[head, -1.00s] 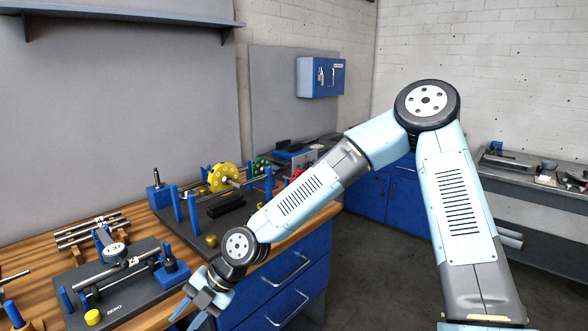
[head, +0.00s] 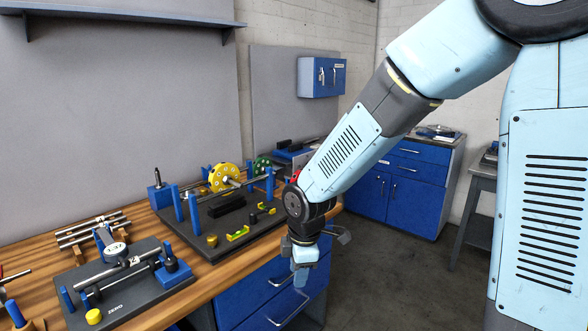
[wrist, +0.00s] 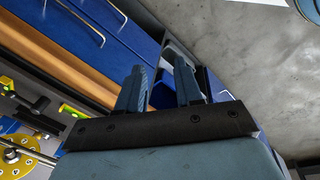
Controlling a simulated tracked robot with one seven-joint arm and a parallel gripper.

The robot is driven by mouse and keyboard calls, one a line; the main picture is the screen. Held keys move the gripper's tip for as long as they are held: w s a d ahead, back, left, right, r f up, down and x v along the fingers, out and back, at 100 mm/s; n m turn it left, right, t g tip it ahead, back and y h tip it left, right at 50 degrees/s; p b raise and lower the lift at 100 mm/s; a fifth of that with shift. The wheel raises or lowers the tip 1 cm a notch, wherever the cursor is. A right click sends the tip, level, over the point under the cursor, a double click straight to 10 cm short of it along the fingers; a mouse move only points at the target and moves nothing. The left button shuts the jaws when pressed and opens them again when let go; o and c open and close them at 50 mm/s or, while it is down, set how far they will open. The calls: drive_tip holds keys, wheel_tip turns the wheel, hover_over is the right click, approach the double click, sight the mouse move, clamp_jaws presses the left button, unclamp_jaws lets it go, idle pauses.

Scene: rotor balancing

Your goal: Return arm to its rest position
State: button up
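My gripper (head: 301,277) hangs pointing down in front of the bench drawers, at the right end of the workbench in the head view. My arm reaches from the upper right of the head view down to the gripper. The gripper touches no object that I can see.
The wooden workbench (head: 220,268) carries a rotor stand with a yellow disc (head: 224,177), a spirit level (head: 238,233) and a dial fixture (head: 114,249). Blue drawers (head: 262,300) lie below. Blue cabinets (head: 405,180) stand behind; the floor (head: 400,285) between is clear.

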drive_tip(key=s+d+r+m+t+h, duration=0.2)
drive_tip(key=s+d+r+m, duration=0.2)
drive_tip(key=d+r+m, duration=0.75)
drive_tip(key=s+d+r+m+t+y, duration=0.1)
drive_tip(key=s+d+r+m+t, duration=0.1)
drive_tip(key=s+d+r+m, duration=0.6)
drive_tip(key=s+d+r, duration=0.1)
drive_tip(key=s+d, duration=0.1)
drive_tip(key=d, duration=0.1)
drive_tip(key=shift+m, duration=0.35)
